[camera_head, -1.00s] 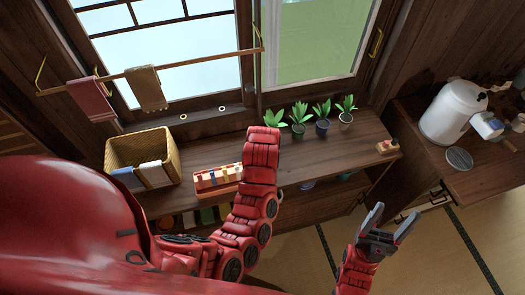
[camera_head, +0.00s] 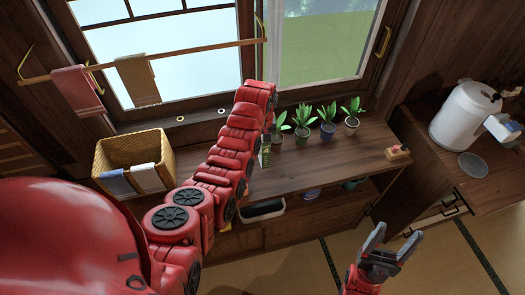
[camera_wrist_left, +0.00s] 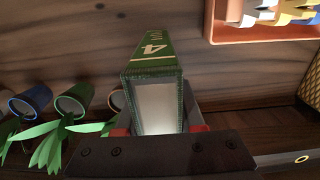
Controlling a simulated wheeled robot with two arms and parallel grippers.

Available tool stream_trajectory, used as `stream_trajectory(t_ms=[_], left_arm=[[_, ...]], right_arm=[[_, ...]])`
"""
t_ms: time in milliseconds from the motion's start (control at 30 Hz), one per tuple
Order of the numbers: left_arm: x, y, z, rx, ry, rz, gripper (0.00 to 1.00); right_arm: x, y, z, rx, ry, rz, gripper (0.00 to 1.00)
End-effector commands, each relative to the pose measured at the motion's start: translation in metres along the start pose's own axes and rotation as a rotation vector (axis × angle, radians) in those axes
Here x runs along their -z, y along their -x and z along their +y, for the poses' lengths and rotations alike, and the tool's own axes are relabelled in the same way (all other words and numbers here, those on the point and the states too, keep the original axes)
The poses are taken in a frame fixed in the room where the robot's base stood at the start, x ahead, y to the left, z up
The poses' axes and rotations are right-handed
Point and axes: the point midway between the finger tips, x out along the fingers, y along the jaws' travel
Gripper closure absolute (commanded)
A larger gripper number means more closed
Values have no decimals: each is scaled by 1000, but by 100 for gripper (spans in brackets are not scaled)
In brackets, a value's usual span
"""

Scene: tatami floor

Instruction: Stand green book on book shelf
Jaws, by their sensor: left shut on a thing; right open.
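The green book (camera_head: 265,152) shows as a narrow piece past the end of my left arm, over the top of the wooden shelf unit (camera_head: 330,160). In the left wrist view, the green book (camera_wrist_left: 153,55) has a "4" on its spine, and my left gripper (camera_wrist_left: 160,128) is shut on it. I cannot tell whether the book touches the shelf top. My right gripper (camera_head: 396,243) is open and empty, low on the right over the floor.
Several potted plants (camera_head: 328,125) stand along the back, close to the green book's right. A woven basket (camera_head: 165,160) with cloths stands at the left. An orange tray (camera_wrist_left: 265,31) is near the book in the wrist view. Shelf top right of the plants is mostly clear.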

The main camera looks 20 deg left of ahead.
Motion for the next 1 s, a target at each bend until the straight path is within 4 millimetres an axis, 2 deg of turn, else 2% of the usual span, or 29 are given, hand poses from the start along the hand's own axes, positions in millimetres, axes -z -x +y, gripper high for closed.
stream_trajectory(t_ms=[167, 267, 433, 967, 1000], left_arm=[[2, -2, 0, 2, 1, -4, 100], [1, -13, -1, 4, 1, -7, 100], [3, -28, 0, 1, 1, -2, 100], [2, -40, 1, -1, 1, 0, 100], [2, -40, 0, -1, 1, -1, 59]], right_arm=[[1, -6, 0, 0, 0, 0, 33], [3, -16, 1, 0, 0, 0, 33], [3, -19, 1, 0, 0, 0, 33], [2, -15, 1, 0, 0, 0, 33], [3, -16, 1, 0, 0, 0, 33]])
